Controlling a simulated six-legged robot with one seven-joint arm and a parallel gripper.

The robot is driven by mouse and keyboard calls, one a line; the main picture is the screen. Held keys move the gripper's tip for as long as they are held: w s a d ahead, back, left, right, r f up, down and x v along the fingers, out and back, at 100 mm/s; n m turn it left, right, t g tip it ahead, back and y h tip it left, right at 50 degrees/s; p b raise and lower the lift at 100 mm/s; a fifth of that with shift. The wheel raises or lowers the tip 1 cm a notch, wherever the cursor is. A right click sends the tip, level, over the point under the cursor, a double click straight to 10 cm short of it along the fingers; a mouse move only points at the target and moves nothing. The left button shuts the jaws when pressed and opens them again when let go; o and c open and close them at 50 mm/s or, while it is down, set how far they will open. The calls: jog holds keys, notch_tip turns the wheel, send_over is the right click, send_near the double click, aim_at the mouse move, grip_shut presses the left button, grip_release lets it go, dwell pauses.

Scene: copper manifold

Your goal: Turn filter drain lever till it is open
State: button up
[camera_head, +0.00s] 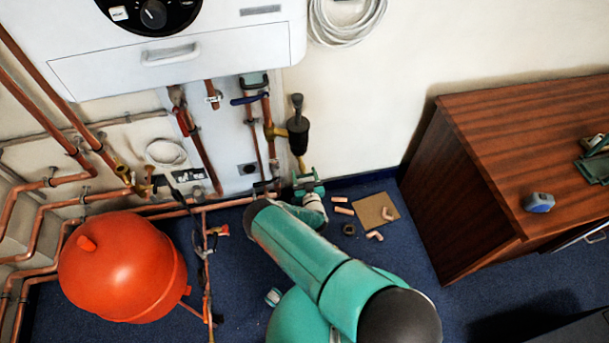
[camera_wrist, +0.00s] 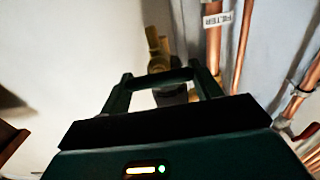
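The black filter body (camera_head: 298,133) hangs on brass fittings on the white wall panel, right of the copper pipes. My gripper (camera_head: 307,183) is low by the wall, just below the filter's brass lower pipe (camera_head: 302,164). In the wrist view, my gripper's dark green fingers (camera_wrist: 162,79) frame a brass fitting (camera_wrist: 156,50) and a dark piece (camera_wrist: 172,95). A dark bar spans between the fingers, and I cannot tell whether the tips meet or hold something. I cannot make out the drain lever; it may be hidden by the gripper.
A pipe beside it carries a FILTER label (camera_wrist: 217,19). A blue lever (camera_head: 249,99) sits to the upper left. A red expansion vessel (camera_head: 120,268) stands at left. A wooden cabinet (camera_head: 470,190) is at right. Copper offcuts and a brown board (camera_head: 376,209) lie on the blue floor.

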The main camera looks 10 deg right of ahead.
jog(key=c, duration=0.3)
jog(key=shift+c, duration=0.2)
jog(key=shift+n, duration=0.4)
jog(key=n, duration=0.2)
jog(key=shift+a+n, duration=0.1)
jog(key=shift+n, duration=0.2)
jog(key=n, duration=0.8)
jog(key=shift+a+f, duration=0.1)
jog(key=shift+a, duration=0.05)
jog(key=shift+a+f+n, duration=0.1)
jog(key=shift+n, duration=1.7)
